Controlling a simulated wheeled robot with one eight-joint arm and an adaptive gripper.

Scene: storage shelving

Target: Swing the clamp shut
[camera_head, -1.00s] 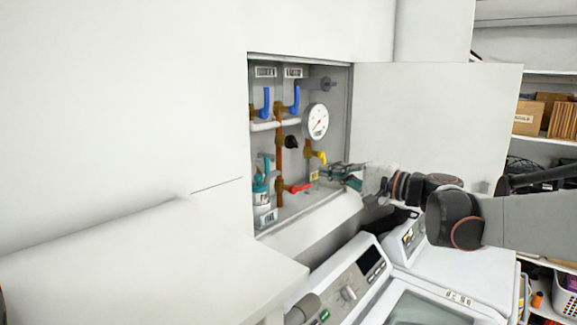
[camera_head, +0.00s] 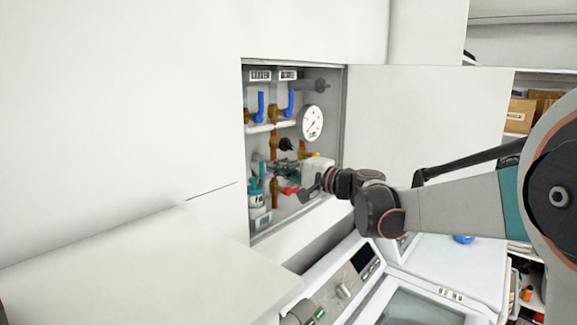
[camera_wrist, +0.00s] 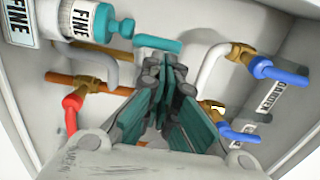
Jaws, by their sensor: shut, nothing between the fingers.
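No part clearly reads as a clamp; I cannot tell which fitting it is. Inside the open wall cabinet (camera_head: 345,100) are several valves with coloured handles. A red handle (camera_head: 291,190) sits low; it also shows at left in the wrist view (camera_wrist: 71,112). Blue handles (camera_head: 261,106) hang higher up. A yellow handle is mostly hidden behind my gripper. My gripper (camera_head: 284,169) reaches into the cabinet among the lower valves. Its teal fingers (camera_wrist: 160,100) are shut and empty, apparently below the teal handle in the wrist view.
A round gauge (camera_head: 312,123) and a black knob (camera_head: 286,144) are above my gripper. A bottle labelled FINE (camera_wrist: 88,20) stands at the cabinet's lower left. The open door (camera_head: 425,120) lies to the right. A white machine (camera_head: 352,284) stands below.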

